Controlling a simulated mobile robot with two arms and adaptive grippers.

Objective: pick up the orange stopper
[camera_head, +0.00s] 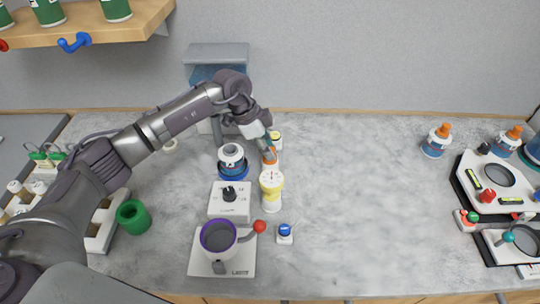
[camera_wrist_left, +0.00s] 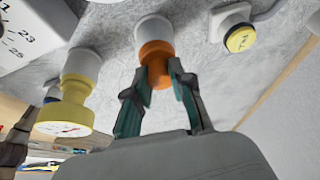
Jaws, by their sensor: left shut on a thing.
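The orange stopper (camera_head: 270,157) is at the back centre of the worktop, partly hidden by my left gripper (camera_head: 268,147). In the left wrist view the orange stopper (camera_wrist_left: 155,62) is fitted on a white cylindrical part (camera_wrist_left: 154,29). The fingertips of the left gripper (camera_wrist_left: 160,74) are on both sides of the stopper, shut on it. The stopper looks in line with the white part, with no clear gap between them. My right gripper is not in view.
A yellow-and-white gauge-like piece (camera_head: 271,190) stands just in front, and a blue-and-white bottle (camera_head: 231,160) to the left. A yellow-topped button (camera_wrist_left: 241,38) is close by. A purple-rimmed pot (camera_head: 218,237) stands nearer. The worktop (camera_head: 360,210) right of centre is clear.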

